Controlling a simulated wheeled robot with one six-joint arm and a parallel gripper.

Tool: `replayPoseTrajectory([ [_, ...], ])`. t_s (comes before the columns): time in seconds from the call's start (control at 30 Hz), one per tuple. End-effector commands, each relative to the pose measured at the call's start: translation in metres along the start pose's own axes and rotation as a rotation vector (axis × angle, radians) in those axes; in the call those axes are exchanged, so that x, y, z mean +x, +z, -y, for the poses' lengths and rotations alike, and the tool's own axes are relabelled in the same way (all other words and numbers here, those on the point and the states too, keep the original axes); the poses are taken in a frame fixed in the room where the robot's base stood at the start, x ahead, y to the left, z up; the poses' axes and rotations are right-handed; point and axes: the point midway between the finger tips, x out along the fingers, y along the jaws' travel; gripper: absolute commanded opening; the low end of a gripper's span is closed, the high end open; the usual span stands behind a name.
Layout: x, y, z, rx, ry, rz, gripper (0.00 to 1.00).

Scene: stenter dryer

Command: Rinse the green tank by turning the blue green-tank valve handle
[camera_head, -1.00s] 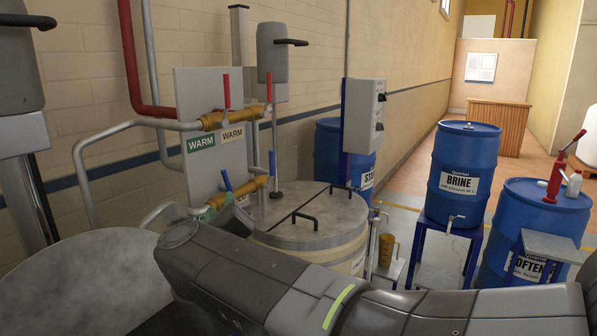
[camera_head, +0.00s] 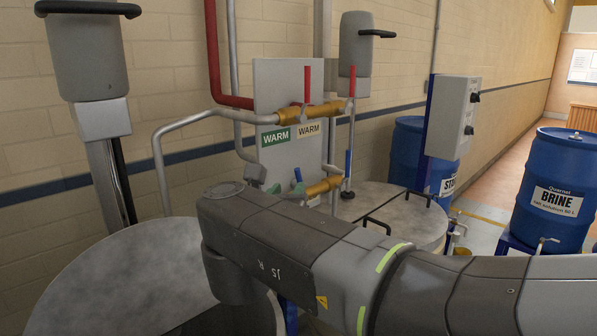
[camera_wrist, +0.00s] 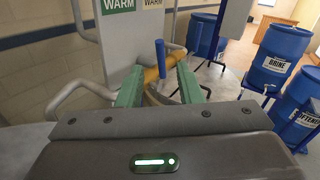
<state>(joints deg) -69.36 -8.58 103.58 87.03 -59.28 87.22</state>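The brass valve body (camera_head: 322,187) of the lower pipe carries blue handles below the green and white WARM labels. One blue handle (camera_wrist: 160,52) stands upright in the wrist view, between and just beyond the fingertips of my gripper (camera_wrist: 159,76). The fingers are green, open and apart, and contact with the handle cannot be made out. In the head view the right blue handle (camera_head: 348,165) is clear, while the left one is hard to tell from the fingertips. A round grey tank lid (camera_head: 110,280) lies at lower left; no green shows on it.
Red handles (camera_head: 307,82) stand on the upper brass valve. A second lidded tank (camera_head: 400,212) with black grips is to the right. A grey control box (camera_head: 452,115) and the BRINE drum (camera_head: 553,190) stand farther right. Pipes (camera_head: 158,150) run close around the valves.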

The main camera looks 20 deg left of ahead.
Motion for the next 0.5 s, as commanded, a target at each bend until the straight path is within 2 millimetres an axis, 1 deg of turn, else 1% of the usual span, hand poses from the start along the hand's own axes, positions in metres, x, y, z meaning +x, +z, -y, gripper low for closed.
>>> replayPoseTrajectory([
  [0.03, 0.007, 0.001, 0.001, -0.003, -0.004, -0.001, 0.33],
  [0.3, 0.049, 0.001, 0.001, -0.004, -0.003, -0.002, 0.33],
  [0.5, 0.076, 0.001, 0.001, -0.003, -0.002, -0.001, 0.33],
])
